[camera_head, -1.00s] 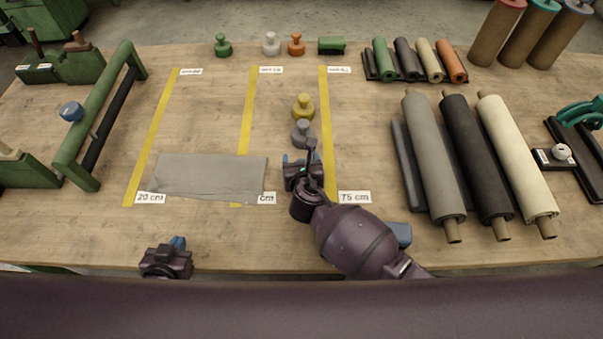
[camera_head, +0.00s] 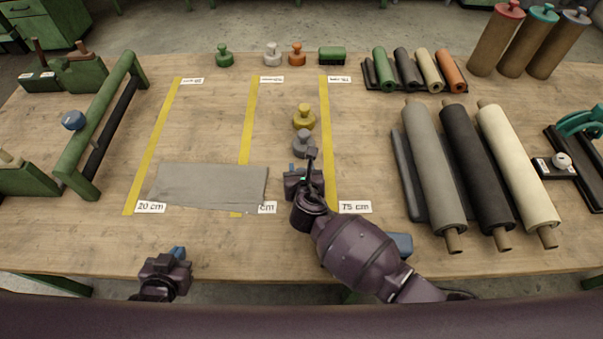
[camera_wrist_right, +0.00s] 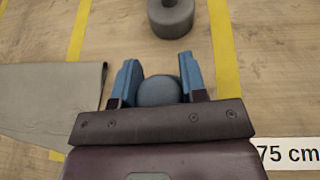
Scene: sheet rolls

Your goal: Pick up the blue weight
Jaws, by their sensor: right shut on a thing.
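The blue weight (camera_wrist_right: 158,91) shows in the right wrist view as a rounded blue top between the two blue fingers of my right gripper (camera_wrist_right: 158,80). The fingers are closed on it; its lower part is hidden. In the head view my right gripper (camera_head: 303,168) is over the table just left of the 75 cm line, and it mostly hides the weight. My left gripper (camera_head: 177,253) is at the table's front edge, far from the weight; its finger gap is not clear.
A grey weight (camera_head: 303,143) stands just beyond my right gripper, with a yellow weight (camera_head: 304,117) behind it. A grey sheet (camera_head: 208,185) lies to the left. Large rolls (camera_head: 435,175) lie to the right. Green, white and orange weights stand at the back.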

